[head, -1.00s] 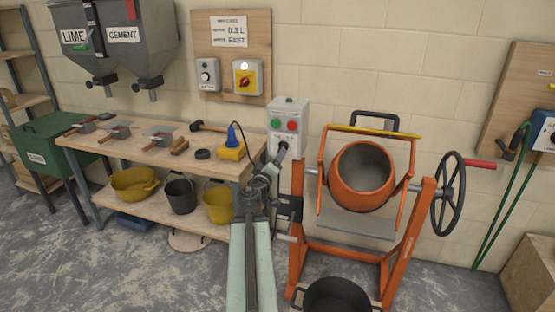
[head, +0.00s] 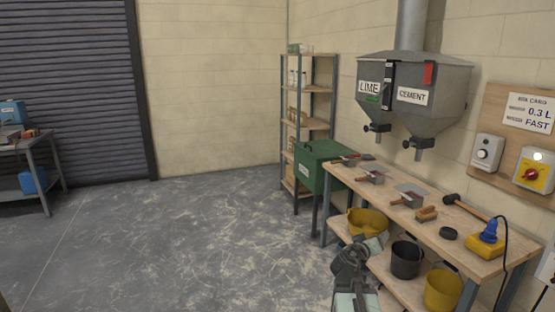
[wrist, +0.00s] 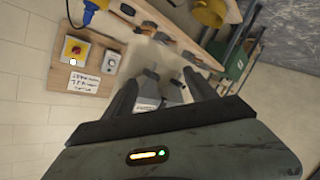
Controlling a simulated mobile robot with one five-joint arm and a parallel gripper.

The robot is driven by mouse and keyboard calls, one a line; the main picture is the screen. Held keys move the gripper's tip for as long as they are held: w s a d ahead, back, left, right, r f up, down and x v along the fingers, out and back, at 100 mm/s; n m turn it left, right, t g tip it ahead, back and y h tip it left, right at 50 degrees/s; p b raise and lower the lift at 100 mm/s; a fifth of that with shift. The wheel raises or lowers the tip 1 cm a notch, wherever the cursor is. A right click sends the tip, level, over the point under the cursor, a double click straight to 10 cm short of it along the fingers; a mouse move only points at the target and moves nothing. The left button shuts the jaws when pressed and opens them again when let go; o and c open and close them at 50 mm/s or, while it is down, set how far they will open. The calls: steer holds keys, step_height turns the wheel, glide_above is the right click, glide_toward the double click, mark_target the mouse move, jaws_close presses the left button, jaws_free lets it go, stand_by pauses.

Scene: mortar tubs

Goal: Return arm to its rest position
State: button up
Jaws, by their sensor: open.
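My arm shows at the lower right of the head view, in front of the workbench (head: 435,203). Its end is small there and the fingers cannot be made out. In the wrist view my gripper (wrist: 160,92) has its two dark fingers apart, with nothing held between them. The wrist view is rotated, with the wall at left and the bench across the top. Beyond the fingers are the blurred hoppers. The bench's lower shelf is partly hidden by my arm in the head view.
Yellow tub (head: 366,222), black bucket (head: 406,260) and yellow bucket (head: 442,291) stand on the lower shelf. Trowels, a mallet (head: 470,207) and a yellow-blue tool (head: 488,243) lie on top. Lime and cement hoppers (head: 412,90) hang above. Open floor (head: 190,240) spreads left.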

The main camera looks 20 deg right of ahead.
steer(key=w+a+f+g+y+p, duration=0.1)
steer(key=a+f+y, duration=0.25)
steer(key=a, duration=0.75)
steer(key=w+a+f+g+y+p, duration=0.15)
steer(key=a+f, duration=0.25)
steer(key=a, duration=0.7)
steer(key=s+a+f+n+g+y, duration=0.1)
steer(key=s+a+f+g+y, duration=0.2)
steer(key=s+a, duration=0.3)
steer(key=s+a+f+n+g+y, duration=0.2)
steer(key=s+a, duration=0.4)
steer(key=a, duration=0.4)
step_height(320, 180, down, 2)
steer(key=shift+s+f+g+y, duration=0.2)
steer(key=shift+g+y, duration=0.45)
steer(key=shift+y, duration=0.55)
steer(key=shift+w, duration=0.1)
